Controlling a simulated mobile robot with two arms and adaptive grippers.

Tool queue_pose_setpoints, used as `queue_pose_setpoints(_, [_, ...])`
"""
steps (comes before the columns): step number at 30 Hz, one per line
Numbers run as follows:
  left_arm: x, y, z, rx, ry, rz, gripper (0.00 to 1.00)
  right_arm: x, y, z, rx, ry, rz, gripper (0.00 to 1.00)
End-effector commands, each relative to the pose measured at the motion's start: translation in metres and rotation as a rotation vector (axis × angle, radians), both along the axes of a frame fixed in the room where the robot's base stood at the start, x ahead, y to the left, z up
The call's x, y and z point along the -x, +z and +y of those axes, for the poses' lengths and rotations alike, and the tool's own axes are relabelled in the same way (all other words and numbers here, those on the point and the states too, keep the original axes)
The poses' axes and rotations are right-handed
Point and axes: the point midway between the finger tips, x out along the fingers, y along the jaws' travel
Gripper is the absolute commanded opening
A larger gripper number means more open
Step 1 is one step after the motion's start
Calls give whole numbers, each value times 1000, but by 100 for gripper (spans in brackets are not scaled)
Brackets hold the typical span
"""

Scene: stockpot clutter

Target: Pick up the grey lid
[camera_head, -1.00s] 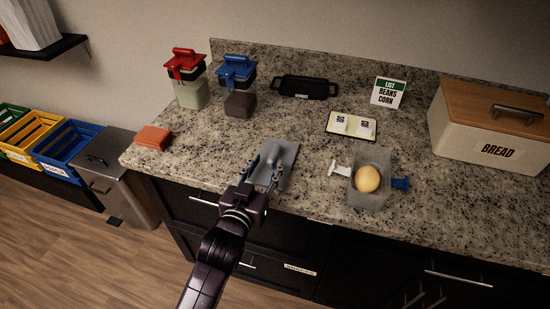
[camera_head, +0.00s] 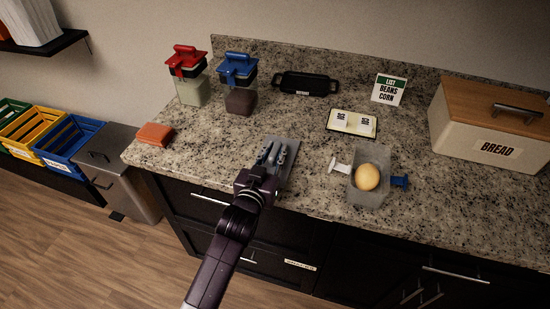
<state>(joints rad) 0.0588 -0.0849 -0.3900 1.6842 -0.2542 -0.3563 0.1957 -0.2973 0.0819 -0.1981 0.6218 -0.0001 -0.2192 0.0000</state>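The grey lid (camera_head: 291,152) is a flat, square-looking plate on the granite counter near its front edge, left of the clear container. My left gripper (camera_head: 274,150) is over the lid, reaching in from the front. Its two fingers point to the back, with a narrow gap between them. The fingers cover the middle and left of the lid, so a handle, and any grip on it, cannot be made out. The lid looks to be at counter level. My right gripper is not in view.
A clear container (camera_head: 357,190) with a yellow round item (camera_head: 367,177) stands right of the lid, white and blue handles at its sides. Red-lidded (camera_head: 192,92) and blue-lidded (camera_head: 240,101) jars, a black tray (camera_head: 304,84), an orange sponge (camera_head: 154,134) and a bread box (camera_head: 480,143) stand around.

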Motion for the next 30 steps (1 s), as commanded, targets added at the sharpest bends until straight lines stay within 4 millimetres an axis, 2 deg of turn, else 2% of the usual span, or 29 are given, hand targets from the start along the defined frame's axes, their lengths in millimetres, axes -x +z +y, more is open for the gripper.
queue_pose_setpoints(1, [0, 0, 0, 0, 0, 0, 12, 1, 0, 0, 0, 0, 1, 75])
queue_pose_setpoints(4, [0, 0, 0, 0, 0, 0, 1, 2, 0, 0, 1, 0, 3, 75])
queue_pose_setpoints(5, [0, 0, 0, 0, 0, 0, 0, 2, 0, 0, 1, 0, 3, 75])
queue_pose_setpoints(14, [0, 1, 0, 0, 0, -1, 0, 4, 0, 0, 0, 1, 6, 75])
queue_pose_setpoints(19, [0, 10, 0, 0, 0, -2, 0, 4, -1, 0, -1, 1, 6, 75])
queue_pose_setpoints(23, [0, 28, 0, 1, 0, -6, 0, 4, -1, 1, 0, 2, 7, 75])
queue_pose_setpoints(26, [-1, 49, 0, 2, 0, -8, 0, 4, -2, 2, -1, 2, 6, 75])
queue_pose_setpoints(30, [-1, 91, 0, 3, -1, -11, 0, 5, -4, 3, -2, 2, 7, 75])
